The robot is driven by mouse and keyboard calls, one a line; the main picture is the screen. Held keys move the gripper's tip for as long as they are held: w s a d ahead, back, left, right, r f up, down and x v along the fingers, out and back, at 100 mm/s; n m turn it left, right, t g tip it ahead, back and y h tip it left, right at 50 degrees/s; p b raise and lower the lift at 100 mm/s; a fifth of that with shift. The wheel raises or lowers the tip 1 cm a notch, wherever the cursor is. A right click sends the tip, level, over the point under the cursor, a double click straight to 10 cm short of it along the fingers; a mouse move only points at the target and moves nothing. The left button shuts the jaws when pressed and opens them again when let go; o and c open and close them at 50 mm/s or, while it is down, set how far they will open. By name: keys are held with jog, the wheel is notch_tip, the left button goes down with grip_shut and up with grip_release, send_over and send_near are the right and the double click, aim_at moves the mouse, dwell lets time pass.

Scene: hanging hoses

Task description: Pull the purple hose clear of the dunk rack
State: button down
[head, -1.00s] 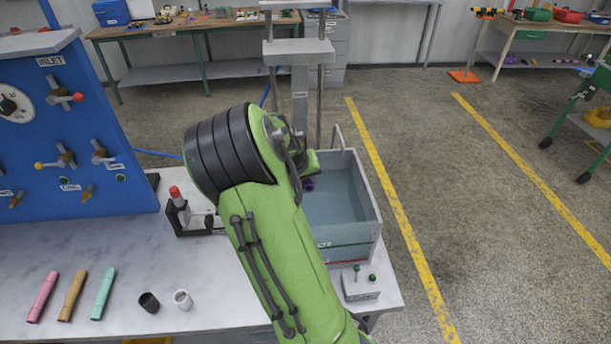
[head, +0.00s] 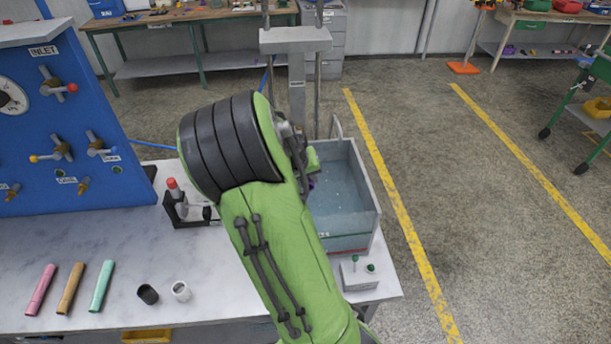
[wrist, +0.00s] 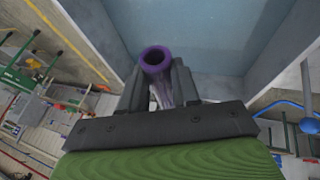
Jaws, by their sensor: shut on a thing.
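The purple hose (wrist: 158,60) shows its round open end between the two dark fingers of my gripper (wrist: 160,85) in the wrist view. The fingers are shut on it. My gripper is mostly hidden there behind my green arm. The dunk rack (head: 296,40) is a grey crossbar on upright posts behind the tank. Its lower part is hidden, so I cannot tell whether the hose touches it.
The clear-walled tank (head: 345,235) holds water at the bench's right end. A red-topped fixture (head: 175,195) and the blue inlet panel (head: 70,120) are to the left. Floor right of the bench is open.

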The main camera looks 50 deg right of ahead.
jog(key=shift+s+a+r+p, duration=0.5)
jog(key=shift+s+r, duration=0.1)
jog(key=shift+r, duration=0.2)
jog(key=shift+s+a+r+p, duration=0.45)
jog(key=shift+s+r+p, duration=0.1)
jog(key=shift+r, duration=0.2)
jog(key=shift+w, duration=0.1)
